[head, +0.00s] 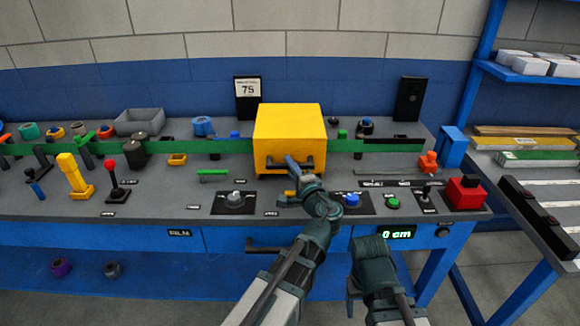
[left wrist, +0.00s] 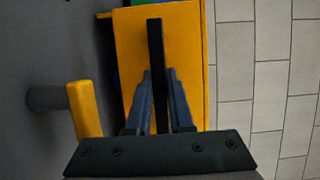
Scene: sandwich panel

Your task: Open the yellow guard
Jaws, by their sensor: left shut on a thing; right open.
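The yellow guard (head: 287,125) is a box-shaped cover standing over the green strip at the middle of the bench. It looks lowered. A black handle bar (head: 277,170) runs across the lower part of its front face. My left gripper (head: 293,165) is shut on this handle. In the left wrist view the black handle (left wrist: 156,65) lies between the two fingers (left wrist: 158,100), with the yellow guard (left wrist: 190,50) behind it. My right gripper (head: 352,308) is low in front of the bench, apart from everything; its fingers are partly hidden.
A small yellow part (head: 290,196) is close below my left gripper; a yellow bar (left wrist: 86,110) shows in the left wrist view. A grey dial (head: 235,201) and a blue button (head: 352,199) flank it. A sign reading 75 (head: 248,88) stands behind the guard.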

